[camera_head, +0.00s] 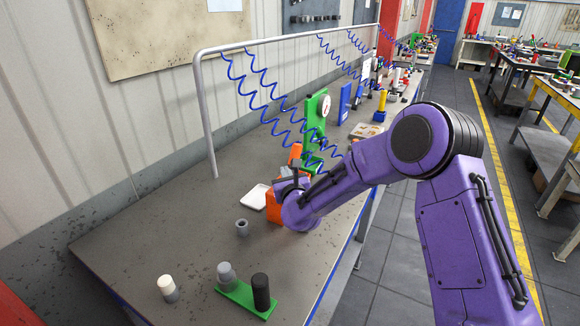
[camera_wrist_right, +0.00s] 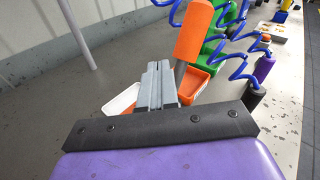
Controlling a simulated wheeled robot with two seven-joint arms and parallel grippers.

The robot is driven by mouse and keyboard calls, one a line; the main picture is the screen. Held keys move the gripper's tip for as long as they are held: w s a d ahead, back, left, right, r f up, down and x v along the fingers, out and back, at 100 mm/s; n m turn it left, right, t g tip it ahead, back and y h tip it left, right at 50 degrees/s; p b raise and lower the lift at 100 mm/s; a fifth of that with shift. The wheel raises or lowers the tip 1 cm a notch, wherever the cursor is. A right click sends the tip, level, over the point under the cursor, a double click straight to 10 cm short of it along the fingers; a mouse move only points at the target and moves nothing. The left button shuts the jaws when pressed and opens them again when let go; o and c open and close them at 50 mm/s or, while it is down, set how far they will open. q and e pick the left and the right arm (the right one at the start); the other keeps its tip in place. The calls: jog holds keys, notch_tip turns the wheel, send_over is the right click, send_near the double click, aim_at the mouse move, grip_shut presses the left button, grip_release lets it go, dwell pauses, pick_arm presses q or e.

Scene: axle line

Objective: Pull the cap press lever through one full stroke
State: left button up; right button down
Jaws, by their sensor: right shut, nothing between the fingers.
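The lever's orange handle (camera_wrist_right: 193,32) stands on a grey rod (camera_wrist_right: 180,68) in the right wrist view, tilted slightly. It shows smaller in the head view (camera_head: 295,152), just behind my right gripper (camera_head: 288,178). In the wrist view my right gripper's grey fingers (camera_wrist_right: 158,82) are together and empty, to the left of and below the orange handle. The picture does not settle whether they touch the rod. The lever's base is hidden behind my gripper and arm. A green stand with a round white gauge (camera_head: 316,112) is behind it. My left gripper is not in view.
A white tray (camera_head: 255,197) and an orange tray (camera_head: 273,211) lie near my right gripper. A grey ring-like part (camera_head: 242,228) and a green holder (camera_head: 236,293) with pegs stand nearer. Coiled blue hoses (camera_head: 270,110) hang close by. The bench's left part is clear.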

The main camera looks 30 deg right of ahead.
jog(key=shift+s+a+r+p, duration=0.2)
jog(key=shift+s+a+r, duration=0.2)
jog(key=shift+a, duration=0.2)
jog(key=shift+s+a+r+p, duration=0.15)
jog(key=shift+s+a+r, duration=0.1)
jog(key=shift+a+r, duration=0.25)
